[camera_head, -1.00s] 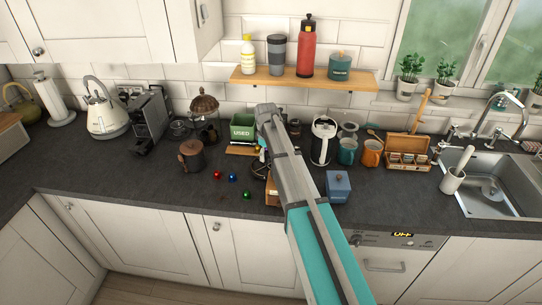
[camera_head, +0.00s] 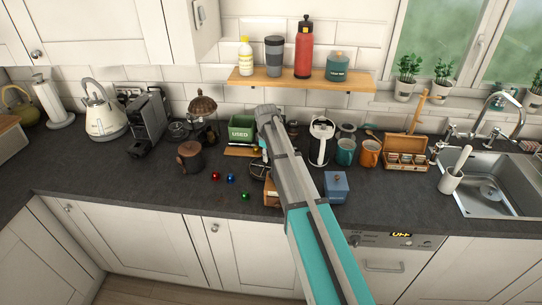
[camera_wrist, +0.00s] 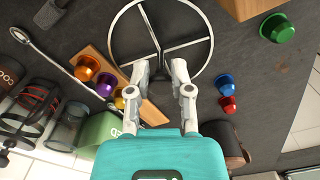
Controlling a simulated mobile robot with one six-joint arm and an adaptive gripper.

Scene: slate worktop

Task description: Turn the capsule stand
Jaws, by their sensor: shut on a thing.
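The capsule stand (camera_wrist: 202,42) is a round metal ring with thin spokes, seen from above in the wrist view. In the head view it (camera_head: 258,170) is largely hidden behind my arm. My gripper (camera_wrist: 160,68) is at the near side of the ring, its two fingers shut on the stand; the exact contact is hard to make out. In the head view my gripper (camera_head: 264,150) is partly hidden by its own wrist. No capsules show on the visible ring.
Orange (camera_wrist: 87,67), purple (camera_wrist: 105,84) and yellow capsules lie on a wooden board. Green (camera_wrist: 277,27), blue (camera_wrist: 225,84) and red (camera_wrist: 227,103) capsules lie on the worktop. A green USED bin (camera_head: 241,128) stands behind; a blue box (camera_head: 337,186) stands to the right.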

